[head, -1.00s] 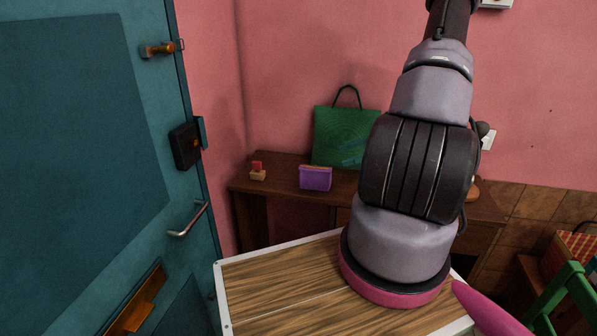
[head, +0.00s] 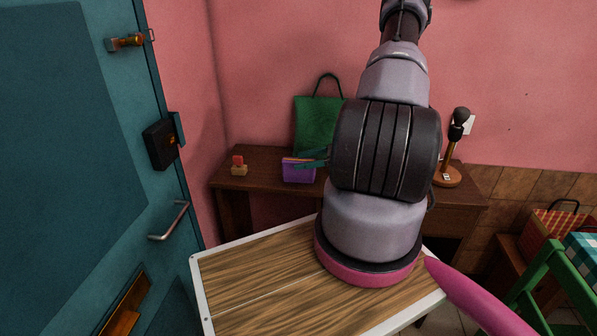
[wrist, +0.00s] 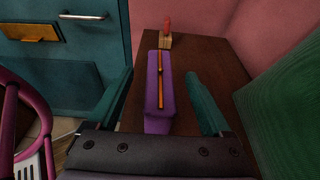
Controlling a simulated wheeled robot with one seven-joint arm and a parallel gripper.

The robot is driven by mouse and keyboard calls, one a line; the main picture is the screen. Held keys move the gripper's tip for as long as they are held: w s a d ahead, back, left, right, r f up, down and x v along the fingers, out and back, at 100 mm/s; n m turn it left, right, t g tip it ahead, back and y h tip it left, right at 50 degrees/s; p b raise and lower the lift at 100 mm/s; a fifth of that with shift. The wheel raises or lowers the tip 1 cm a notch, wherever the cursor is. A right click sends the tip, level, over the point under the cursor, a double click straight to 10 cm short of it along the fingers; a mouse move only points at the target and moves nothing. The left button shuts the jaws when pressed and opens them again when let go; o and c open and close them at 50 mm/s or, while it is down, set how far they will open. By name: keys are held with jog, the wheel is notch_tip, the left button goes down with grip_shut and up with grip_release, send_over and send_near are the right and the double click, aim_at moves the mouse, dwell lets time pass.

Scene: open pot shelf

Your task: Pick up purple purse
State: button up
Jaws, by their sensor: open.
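The purple purse (head: 298,174) stands on the brown wooden desk (head: 262,160) against the pink wall, partly overlapped by my gripper in the head view. In the wrist view the purse (wrist: 153,115) is seen from above, with an orange strip along its top. My gripper (wrist: 159,78) is open. Its two teal fingers lie on either side of the purse in that picture, with nothing held. In the head view the fingers (head: 312,160) show at the purse's top right. I cannot tell whether they touch it.
A green bag (head: 317,125) stands behind the purse, close to the right finger in the wrist view. A small wooden block with a red top (head: 239,166) sits left of the purse. A microphone-like object on a stand (head: 453,150) is at the desk's right. A teal door (head: 80,170) is at left.

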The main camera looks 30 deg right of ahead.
jog(key=shift+x, duration=1.05)
grip_shut()
